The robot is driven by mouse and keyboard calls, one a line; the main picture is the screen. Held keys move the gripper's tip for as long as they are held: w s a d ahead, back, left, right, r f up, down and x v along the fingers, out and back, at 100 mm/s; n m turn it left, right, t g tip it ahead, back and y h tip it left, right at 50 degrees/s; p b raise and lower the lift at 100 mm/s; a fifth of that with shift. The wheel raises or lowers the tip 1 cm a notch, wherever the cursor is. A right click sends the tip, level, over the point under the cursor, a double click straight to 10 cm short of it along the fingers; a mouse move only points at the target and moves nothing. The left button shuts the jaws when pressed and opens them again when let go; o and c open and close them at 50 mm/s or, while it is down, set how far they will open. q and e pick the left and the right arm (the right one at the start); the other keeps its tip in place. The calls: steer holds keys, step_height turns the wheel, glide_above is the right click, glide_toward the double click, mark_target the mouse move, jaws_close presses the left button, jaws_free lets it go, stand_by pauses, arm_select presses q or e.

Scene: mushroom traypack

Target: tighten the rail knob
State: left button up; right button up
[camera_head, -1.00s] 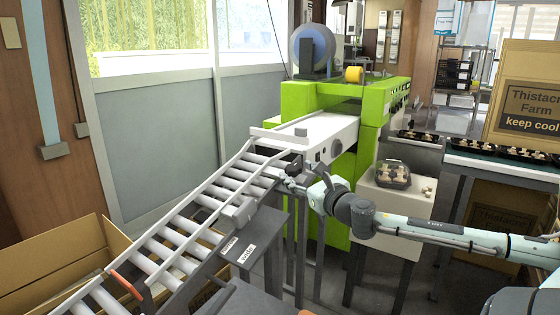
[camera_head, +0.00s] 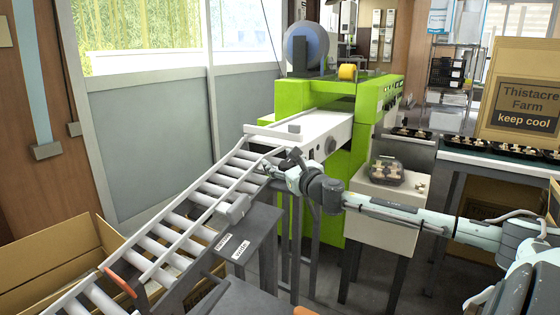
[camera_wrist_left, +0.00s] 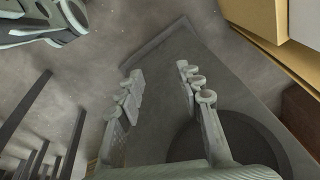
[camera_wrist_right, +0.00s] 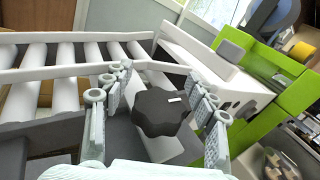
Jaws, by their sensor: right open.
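The rail knob (camera_wrist_right: 162,112) is a black lobed knob with a small white mark on its top, beside the roller conveyor's rail in the right wrist view. My right gripper (camera_wrist_right: 160,84) is open, with one finger on each side of the knob. Whether the fingers touch it is unclear. In the head view my right gripper (camera_head: 272,168) is at the conveyor's side rail, and the knob is hard to make out there.
The roller conveyor (camera_head: 190,222) slopes down to the left from the white bed of the green machine (camera_head: 292,97). A white stand (camera_head: 380,215) holds a mushroom pack (camera_head: 388,172). Cardboard boxes (camera_head: 45,265) stand at the lower left.

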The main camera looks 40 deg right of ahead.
jaws_close()
stand_by(0.5)
